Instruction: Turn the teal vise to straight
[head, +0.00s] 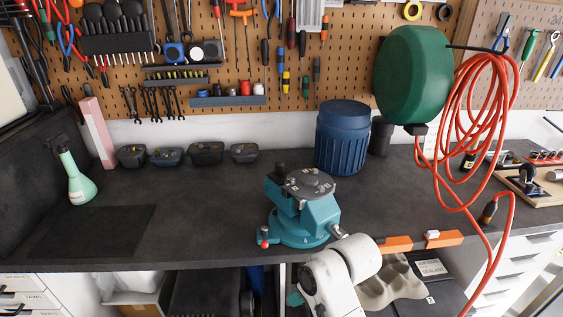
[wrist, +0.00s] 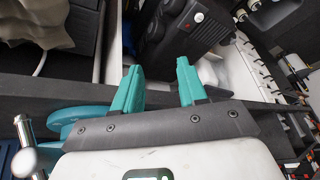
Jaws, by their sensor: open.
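The teal vise (head: 318,213) stands upright on the dark workbench near its front edge. Its dark top faces up and its body looks turned at an angle to the bench edge. A red-tipped part (head: 265,243) shows at its lower front left. In the wrist view, a round teal part that looks like the vise (wrist: 82,121) and a metal bar (wrist: 25,135) show at lower left, beside my gripper. My gripper (wrist: 157,66) has teal fingers set apart, with nothing between them. In the head view my white arm hides most of it, low and in front of the vise.
A blue ribbed bin (head: 342,140) stands behind the vise. A red hose (head: 485,100) hangs from a green reel (head: 412,75) at right. Orange-ended bars (head: 445,239) lie at the front edge. Shelves and cases lie below.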

